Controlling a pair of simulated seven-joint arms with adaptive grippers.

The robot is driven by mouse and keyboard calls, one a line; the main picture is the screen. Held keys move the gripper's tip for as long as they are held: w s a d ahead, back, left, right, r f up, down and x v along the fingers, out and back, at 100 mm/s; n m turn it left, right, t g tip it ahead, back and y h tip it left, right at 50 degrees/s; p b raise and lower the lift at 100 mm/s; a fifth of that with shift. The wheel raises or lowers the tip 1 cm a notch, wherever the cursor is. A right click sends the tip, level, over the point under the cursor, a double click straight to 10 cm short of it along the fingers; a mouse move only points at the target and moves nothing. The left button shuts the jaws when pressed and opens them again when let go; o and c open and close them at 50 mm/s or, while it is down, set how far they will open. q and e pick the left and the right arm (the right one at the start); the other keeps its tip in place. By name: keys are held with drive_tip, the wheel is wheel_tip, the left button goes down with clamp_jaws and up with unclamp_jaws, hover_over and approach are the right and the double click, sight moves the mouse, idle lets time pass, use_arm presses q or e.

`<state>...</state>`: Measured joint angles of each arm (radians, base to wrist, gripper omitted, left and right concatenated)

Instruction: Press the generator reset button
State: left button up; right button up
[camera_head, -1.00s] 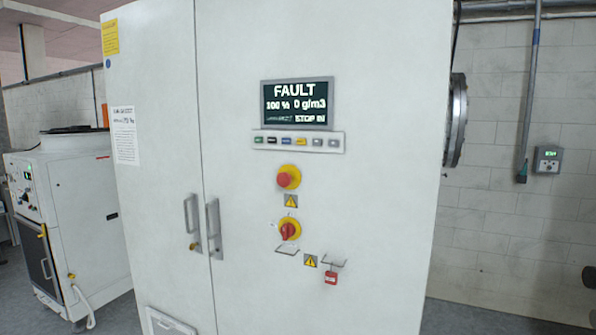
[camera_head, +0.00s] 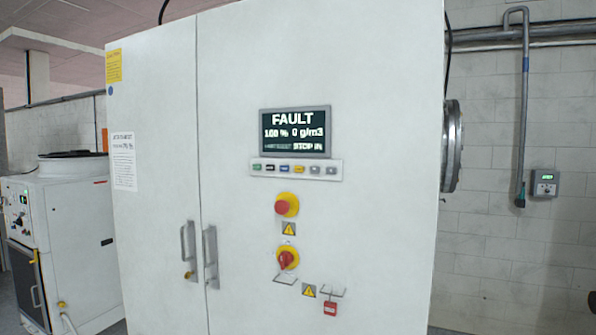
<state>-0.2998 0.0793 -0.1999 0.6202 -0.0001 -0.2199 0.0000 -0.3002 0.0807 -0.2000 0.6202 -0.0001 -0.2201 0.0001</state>
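The generator is a tall white cabinet (camera_head: 300,60) with two doors. Its dark screen (camera_head: 295,132) reads FAULT, 100 % and 0 g/m3. Below the screen is a button strip (camera_head: 296,169) with several small coloured buttons, among them a yellow one (camera_head: 299,169) and a blue one (camera_head: 285,169); their labels are too small to read. Under it sit a red mushroom button on a yellow base (camera_head: 286,206) and a red rotary switch on yellow (camera_head: 286,258). Neither of my grippers is in view.
A red padlock or tag (camera_head: 330,308) hangs low on the cabinet. Door handles (camera_head: 199,255) stick out at the door seam. A white machine (camera_head: 65,215) stands at the left. A small wall box (camera_head: 544,183) and a pipe (camera_head: 524,110) are on the right wall.

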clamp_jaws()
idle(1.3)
